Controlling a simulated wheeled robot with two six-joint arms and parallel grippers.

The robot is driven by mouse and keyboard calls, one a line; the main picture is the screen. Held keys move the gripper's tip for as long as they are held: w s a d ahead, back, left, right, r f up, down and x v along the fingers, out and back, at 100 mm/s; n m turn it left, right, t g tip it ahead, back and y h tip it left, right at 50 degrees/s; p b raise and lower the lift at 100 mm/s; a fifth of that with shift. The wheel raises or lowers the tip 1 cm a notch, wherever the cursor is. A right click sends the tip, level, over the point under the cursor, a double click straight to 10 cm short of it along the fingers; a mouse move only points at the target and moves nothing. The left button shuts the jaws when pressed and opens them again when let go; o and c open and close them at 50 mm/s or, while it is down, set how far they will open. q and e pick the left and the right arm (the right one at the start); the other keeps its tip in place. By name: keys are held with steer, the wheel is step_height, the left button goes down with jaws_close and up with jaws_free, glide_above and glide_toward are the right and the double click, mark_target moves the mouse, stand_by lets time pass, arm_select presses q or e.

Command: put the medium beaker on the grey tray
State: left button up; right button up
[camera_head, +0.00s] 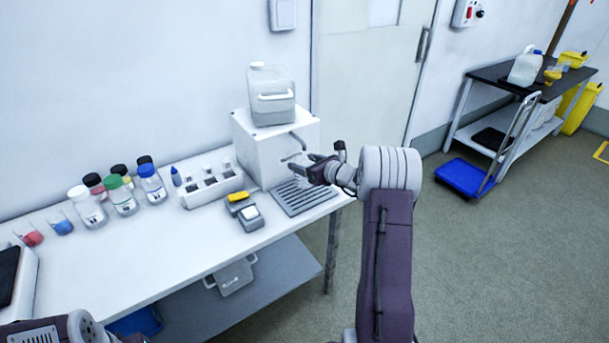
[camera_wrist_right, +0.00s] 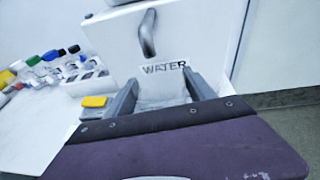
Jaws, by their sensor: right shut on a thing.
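My right gripper (camera_head: 304,166) is in front of the white water dispenser (camera_head: 262,150), above the grey ridged tray (camera_head: 304,199). It is shut on a clear, faint beaker, which shows between the two fingers in the right wrist view (camera_wrist_right: 163,102). The beaker is hard to make out in the head view, and its size cannot be judged. It is near the dispenser's spout (camera_head: 297,139). I cannot tell whether its base touches the tray. Part of my left arm shows at the lower left corner of the head view, but its gripper fingers are not visible.
On the white table stand several capped bottles (camera_head: 122,194), a white rack (camera_head: 212,190), a small device with a yellow top (camera_head: 238,198) and two beakers with red and blue contents (camera_head: 62,226). A jug (camera_head: 270,95) sits on the dispenser. The table's front middle is clear.

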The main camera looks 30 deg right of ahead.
steer(key=shift+w+f+b, duration=0.1)
steer(key=shift+f+b, duration=0.25)
steer(key=shift+f, duration=1.7)
steer(key=shift+f+b, duration=0.15)
steer(key=shift+b, duration=0.15)
steer(key=o, duration=1.4)
steer(key=shift+o, duration=0.2)
